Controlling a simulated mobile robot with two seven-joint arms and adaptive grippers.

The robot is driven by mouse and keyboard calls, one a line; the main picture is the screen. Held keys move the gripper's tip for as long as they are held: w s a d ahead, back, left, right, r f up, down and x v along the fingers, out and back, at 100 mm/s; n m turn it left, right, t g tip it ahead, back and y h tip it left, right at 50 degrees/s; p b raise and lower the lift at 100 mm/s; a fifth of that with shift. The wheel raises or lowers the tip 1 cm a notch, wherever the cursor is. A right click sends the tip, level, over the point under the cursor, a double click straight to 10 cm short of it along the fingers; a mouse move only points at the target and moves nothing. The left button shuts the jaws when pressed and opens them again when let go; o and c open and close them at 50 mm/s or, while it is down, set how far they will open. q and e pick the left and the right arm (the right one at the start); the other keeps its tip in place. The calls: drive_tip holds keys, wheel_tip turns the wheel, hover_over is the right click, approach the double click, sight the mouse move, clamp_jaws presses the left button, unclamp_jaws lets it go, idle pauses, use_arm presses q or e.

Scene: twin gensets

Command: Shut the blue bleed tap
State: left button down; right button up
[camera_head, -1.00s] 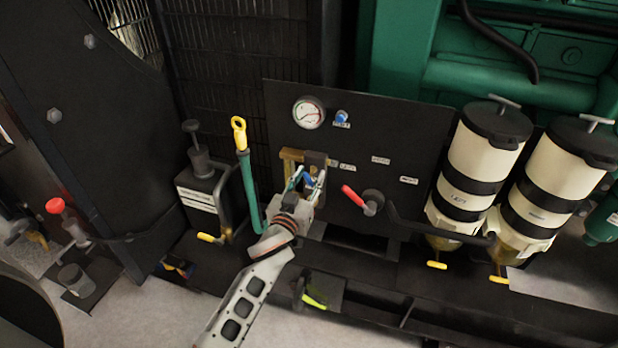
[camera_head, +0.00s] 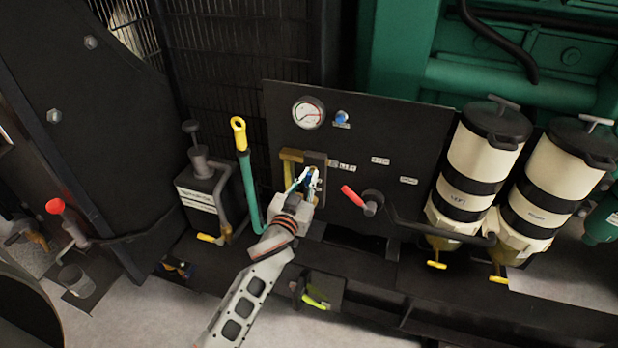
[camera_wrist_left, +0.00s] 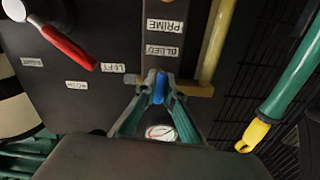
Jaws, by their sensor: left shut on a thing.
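The blue bleed tap (camera_wrist_left: 158,88) shows as a small blue handle between the fingertips of my left gripper (camera_wrist_left: 158,84) in the left wrist view. The fingers are shut on it from both sides. The labels PRIME and BLEED are upside down beside it in that view. In the head view my left gripper (camera_head: 308,180) is at the lower left of the black panel (camera_head: 420,130), and only a bit of the blue handle (camera_head: 310,172) shows. The fingers hide most of the tap, and I cannot tell its exact angle. My right gripper is not in view.
A red lever (camera_head: 353,196) is right of my gripper. A teal handle with a yellow end (camera_head: 238,135) stands on the left. A gauge (camera_head: 308,112) and a blue knob (camera_head: 341,117) are above. Two cream filters (camera_head: 478,165) (camera_head: 545,185) stand at the right.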

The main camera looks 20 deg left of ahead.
use_arm(q)
drive_tip(key=m, duration=0.5)
drive_tip(key=shift+r, duration=0.1)
drive_tip(key=m, duration=0.5)
drive_tip(key=shift+m, duration=0.4)
drive_tip(key=m, duration=0.5)
drive_tip(key=m+p, duration=0.1)
drive_tip(key=m, duration=0.4)
drive_tip(key=shift+m, duration=0.4)
drive_tip(key=c, duration=1.9)
unclamp_jaws()
drive_tip(key=shift+s, duration=0.1)
